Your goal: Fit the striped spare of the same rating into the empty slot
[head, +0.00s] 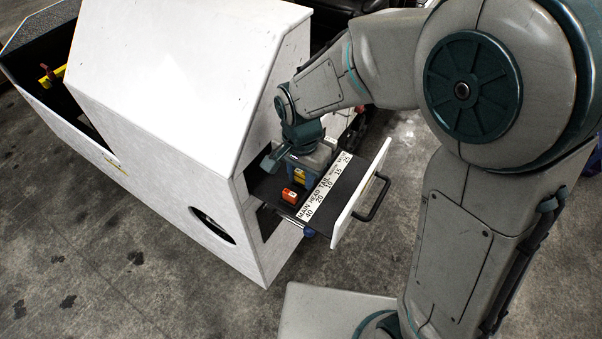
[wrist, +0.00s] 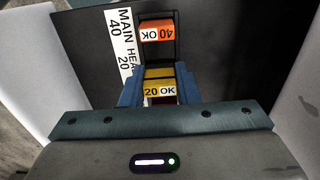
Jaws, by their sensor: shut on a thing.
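My gripper (wrist: 158,84) is shut on a yellow fuse (wrist: 159,78) marked "20 OK", with a dark stripe across it. One blue finger stands on each side of it. The yellow fuse also shows in the head view (head: 300,176), under my gripper and beside the orange fuse. It lines up roughly with the 20 on the label strip (wrist: 120,40). I cannot tell whether it is fully seated or slightly raised. The orange fuse (wrist: 157,32), marked "40 OK", stands in the row by "MAIN 40". My gripper hides much of the row beyond the yellow fuse.
The open drawer (head: 342,205) has a dark floor, a white front and a black handle (head: 373,198). A pale fuse (head: 331,142) stands farther back. The white housing (head: 180,80) rises close on the left of my wrist. An open bin (head: 50,75) lies at far left.

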